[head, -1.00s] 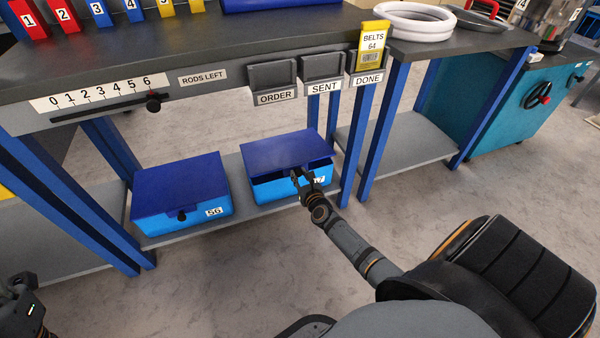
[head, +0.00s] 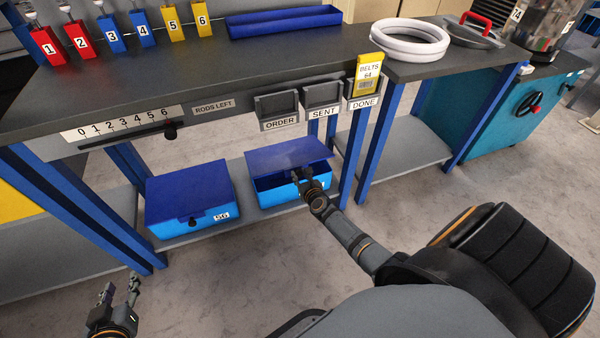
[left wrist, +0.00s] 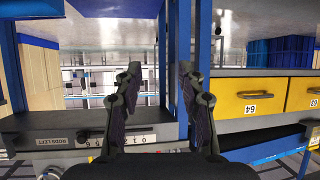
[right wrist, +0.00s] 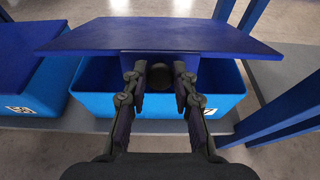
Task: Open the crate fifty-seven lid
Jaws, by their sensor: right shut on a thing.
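The crate fifty-seven (head: 274,196) stands on the low shelf, a light blue box. Its dark blue lid (head: 290,154) is tilted up at the front, leaving a gap into the crate. In the right wrist view the lid (right wrist: 160,38) slants above the crate (right wrist: 230,95), whose label is mostly hidden by a finger. My right gripper (head: 302,180) is at the lid's front; its fingers (right wrist: 158,85) are shut on the lid's round dark knob (right wrist: 160,77). My left gripper (head: 120,289) is open and empty, low at the left, away from the crate.
Crate 56 (head: 190,195) stands closed just left on the same shelf (head: 245,222). The workbench top (head: 200,95) overhangs both crates. Blue table legs (head: 362,140) stand close on the right. The floor in front is clear.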

